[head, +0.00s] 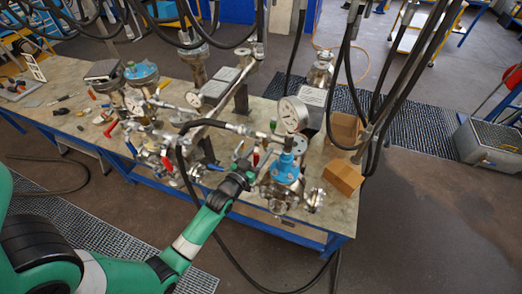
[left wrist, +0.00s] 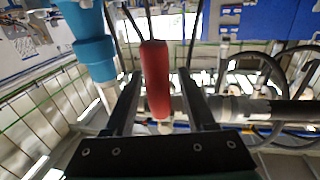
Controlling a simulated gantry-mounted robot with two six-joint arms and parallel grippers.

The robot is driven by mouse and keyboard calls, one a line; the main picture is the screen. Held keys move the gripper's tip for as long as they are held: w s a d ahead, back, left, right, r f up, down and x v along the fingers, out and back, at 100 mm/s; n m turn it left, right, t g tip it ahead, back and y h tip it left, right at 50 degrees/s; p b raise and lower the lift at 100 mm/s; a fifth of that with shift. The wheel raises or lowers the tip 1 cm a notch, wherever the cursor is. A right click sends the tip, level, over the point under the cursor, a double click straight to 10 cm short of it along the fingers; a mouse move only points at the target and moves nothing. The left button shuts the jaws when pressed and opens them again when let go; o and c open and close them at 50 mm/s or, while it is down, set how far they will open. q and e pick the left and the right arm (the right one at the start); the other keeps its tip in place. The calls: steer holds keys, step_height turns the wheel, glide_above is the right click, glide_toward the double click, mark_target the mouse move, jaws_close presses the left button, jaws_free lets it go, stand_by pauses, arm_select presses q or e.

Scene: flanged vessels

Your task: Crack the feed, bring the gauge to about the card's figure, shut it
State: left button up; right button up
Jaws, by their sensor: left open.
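My left gripper (head: 246,166) reaches in over the bench beside the blue-topped flanged vessel (head: 284,170). In the left wrist view the gripper (left wrist: 157,84) is open, with a red handle (left wrist: 155,75) between its two fingers. I cannot tell whether either finger touches the handle. In the head view a small red handle (head: 256,158) shows at the gripper's tip. A large round gauge (head: 292,114) stands behind the vessel; its needle is too small to read. I cannot pick out a card with a figure. My right gripper is not in view.
Other flanged vessels, small gauges (head: 193,99) and pipework crowd the bench to the left. Black hoses (head: 347,90) hang at the right. Cardboard boxes (head: 343,177) sit at the bench's right end. Loose tools lie at the far left. A blue part (left wrist: 95,50) stands close left of the handle.

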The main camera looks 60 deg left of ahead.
arm_select(q)
jaws_close()
stand_by(1.3)
